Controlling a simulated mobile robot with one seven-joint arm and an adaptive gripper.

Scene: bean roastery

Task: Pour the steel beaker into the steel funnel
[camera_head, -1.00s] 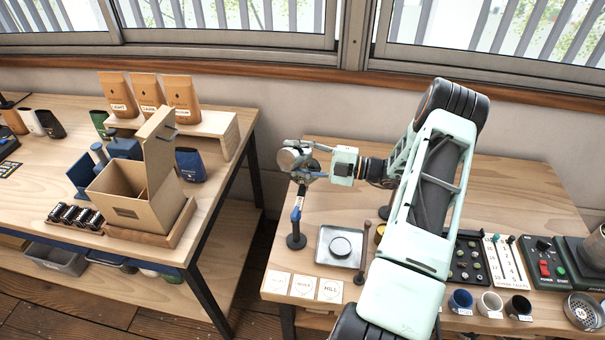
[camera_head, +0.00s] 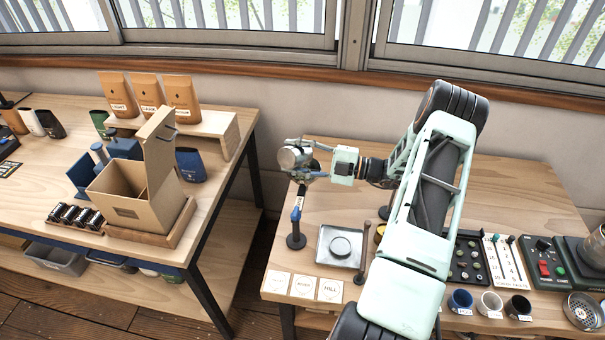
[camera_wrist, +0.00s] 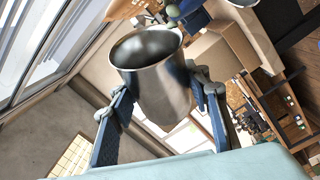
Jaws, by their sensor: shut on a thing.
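The steel beaker (camera_head: 289,158) is held at the end of my arm above the left part of the right table. In the wrist view the beaker (camera_wrist: 150,85) sits between the two fingers of my gripper (camera_wrist: 160,100), which touch its sides. Its open mouth shows a dark inside; I see no contents. In the head view my gripper (camera_head: 310,166) reaches in from the right, and the beaker looks tilted to the left. I cannot clearly make out the steel funnel; the gripper and beaker may hide it.
A dark post with a blue part (camera_head: 296,225) stands just below the beaker. A square tray with a round dish (camera_head: 340,246) is beside it. Label cards (camera_head: 302,286) lie in front. A gap separates this table from the left table with an open cardboard box (camera_head: 125,205).

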